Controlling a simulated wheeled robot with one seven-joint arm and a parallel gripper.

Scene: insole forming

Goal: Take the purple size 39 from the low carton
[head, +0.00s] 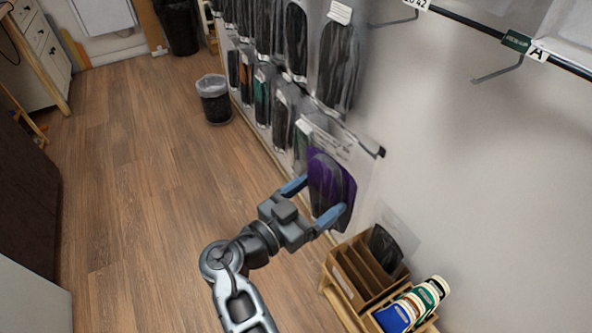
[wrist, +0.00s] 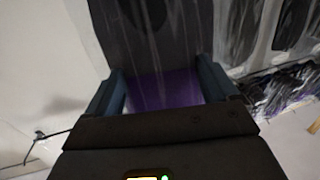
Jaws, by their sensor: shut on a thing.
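In the head view, a purple insole pack (head: 317,172) with a dark shape on its front is between the blue fingers of my gripper (head: 318,203). The pack hangs upright in clear plastic, raised above the carton. In the wrist view, the gripper (wrist: 165,98) has a finger on each side of the purple pack (wrist: 165,90), and its dark part fills the space above. The size print is too small to read. The low carton (head: 350,275) stands on a wooden stand, below and right of the gripper. A dark pack (head: 385,245) stands in its back part.
Several packs hang on the wall display (head: 262,95) behind the gripper. Blue, green and white bottles (head: 412,305) stand beside the carton. Empty hooks (head: 498,72) stick out at upper right. A bin (head: 213,100) stands on the open wood floor at left.

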